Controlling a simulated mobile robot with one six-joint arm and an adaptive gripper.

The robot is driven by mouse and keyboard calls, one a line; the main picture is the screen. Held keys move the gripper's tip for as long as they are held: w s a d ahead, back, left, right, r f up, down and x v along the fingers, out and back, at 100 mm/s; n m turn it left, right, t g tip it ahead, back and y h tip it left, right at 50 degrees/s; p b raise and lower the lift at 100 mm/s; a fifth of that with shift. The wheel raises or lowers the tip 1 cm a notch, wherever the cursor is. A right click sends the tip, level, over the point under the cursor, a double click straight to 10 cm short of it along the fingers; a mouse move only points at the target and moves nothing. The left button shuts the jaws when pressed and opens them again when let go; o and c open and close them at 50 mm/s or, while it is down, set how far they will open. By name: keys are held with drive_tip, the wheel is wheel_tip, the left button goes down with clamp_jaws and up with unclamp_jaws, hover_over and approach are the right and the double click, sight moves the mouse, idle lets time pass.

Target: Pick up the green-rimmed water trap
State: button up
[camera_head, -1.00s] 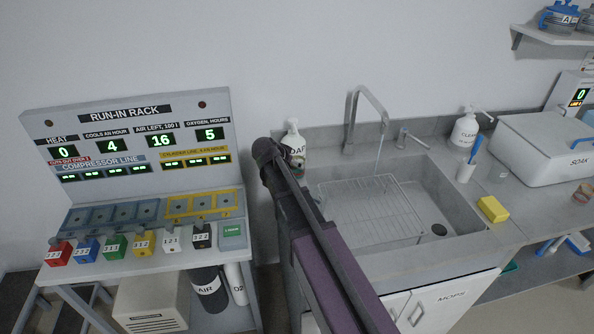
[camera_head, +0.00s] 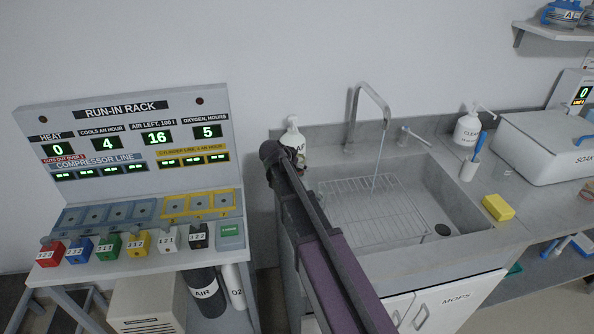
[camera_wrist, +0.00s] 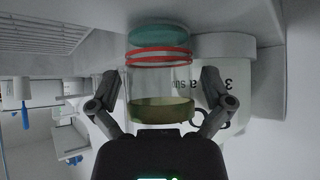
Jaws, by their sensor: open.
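In the wrist view a clear cylindrical jar (camera_wrist: 160,82) stands between the fingers of my gripper (camera_wrist: 160,75). It has red bands (camera_wrist: 158,57) around it, a teal-green disc-shaped end (camera_wrist: 158,36) at the top of the picture and an olive-brown layer (camera_wrist: 160,110) towards my palm. It looks like the water trap, but I cannot tell whether the teal part is its rim. My gripper is open, one finger on each side. I cannot tell whether either finger touches the jar. The head view shows my arm, but not the gripper or the jar.
A white container (camera_wrist: 228,55) with upside-down lettering stands close beside the jar, behind the right finger. In the head view are the run-in rack (camera_head: 130,185), the sink (camera_head: 385,205) with its tap (camera_head: 370,100), a yellow sponge (camera_head: 497,207) and a white soak box (camera_head: 545,145).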

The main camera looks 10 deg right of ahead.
sight(301, 157)
idle(0.4)
drive_tip(key=c, duration=1.1)
drive_tip(key=shift+r, duration=0.2)
drive_tip(key=shift+r+p, duration=1.75)
drive_tip(key=shift+p, duration=0.25)
drive_tip(key=s+a, duration=1.2)
drive_tip(key=shift+s+a+f, duration=0.2)
drive_tip(key=shift+s+a, duration=0.1)
drive_tip(key=shift+s, duration=0.05)
drive_tip(key=shift+s, duration=0.1)
